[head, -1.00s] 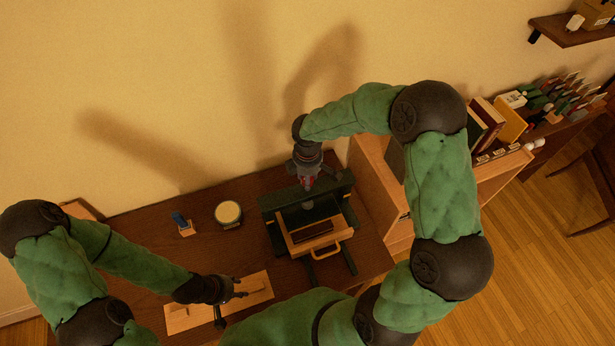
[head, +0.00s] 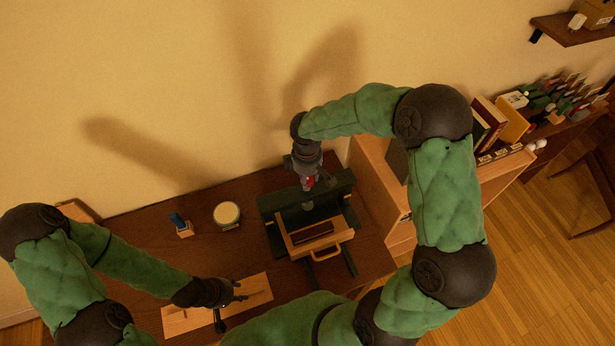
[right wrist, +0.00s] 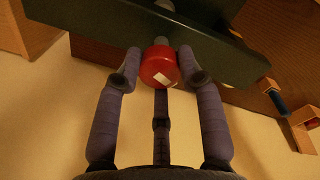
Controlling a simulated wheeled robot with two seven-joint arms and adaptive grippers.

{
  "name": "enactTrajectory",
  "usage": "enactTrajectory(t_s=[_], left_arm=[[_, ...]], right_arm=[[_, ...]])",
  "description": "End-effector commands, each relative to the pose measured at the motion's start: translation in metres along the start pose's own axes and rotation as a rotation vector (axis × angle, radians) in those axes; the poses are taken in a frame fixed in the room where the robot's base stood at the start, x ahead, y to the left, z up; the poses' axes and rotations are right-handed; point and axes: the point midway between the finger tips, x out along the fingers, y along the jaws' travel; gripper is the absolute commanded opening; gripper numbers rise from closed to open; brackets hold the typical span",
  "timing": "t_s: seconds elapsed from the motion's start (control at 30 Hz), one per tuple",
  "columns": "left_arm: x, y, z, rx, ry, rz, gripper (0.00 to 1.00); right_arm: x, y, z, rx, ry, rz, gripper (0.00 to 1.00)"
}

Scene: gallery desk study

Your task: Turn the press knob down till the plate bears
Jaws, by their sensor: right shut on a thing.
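The press (head: 268,205) stands on the desk with a dark green crossbar and frame. My right gripper (head: 308,186) is shut on the knob from above. I cannot tell whether the plate touches the block. My left gripper (head: 236,292) is over a pale board; its jaw opening is unclear.
The pale wooden board (head: 258,288) lies at the desk's front. A round tub (head: 227,214) and a small blue-topped stand (head: 183,226) are left of the press. A wooden cabinet (head: 372,200) stands close on the right, with books (head: 490,120) behind.

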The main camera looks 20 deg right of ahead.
Motion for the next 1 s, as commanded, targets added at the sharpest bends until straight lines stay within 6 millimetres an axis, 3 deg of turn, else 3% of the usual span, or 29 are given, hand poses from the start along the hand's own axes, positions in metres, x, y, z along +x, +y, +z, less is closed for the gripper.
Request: enactTrajectory(t_s=[0.67, 0.7, 0.77, 1.0], left_arm=[[0.0001, 0.0000, 0.0000, 0.000, 0.000, 0.000, 0.40], [0.0001, 0.0000, 0.0000, 0.000, 0.000, 0.000, 0.40], [0.0001, 0.0000, 0.0000, 0.000, 0.000, 0.000, 0.40], [0.0001, 0.0000, 0.0001, 0.000, 0.000, 0.000, 0.40]], right_arm=[[0.0002, 0.0000, -0.0006, 0.001, 0.002, 0.000, 0.06], [0.0002, 0.0000, -0.0006, 0.001, 0.002, 0.000, 0.47], [0.0002, 0.0000, -0.0006, 0.000, 0.002, 0.000, 0.62], [0.0001, 0.0001, -0.0003, 0.000, 0.001, 0.000, 0.62]])
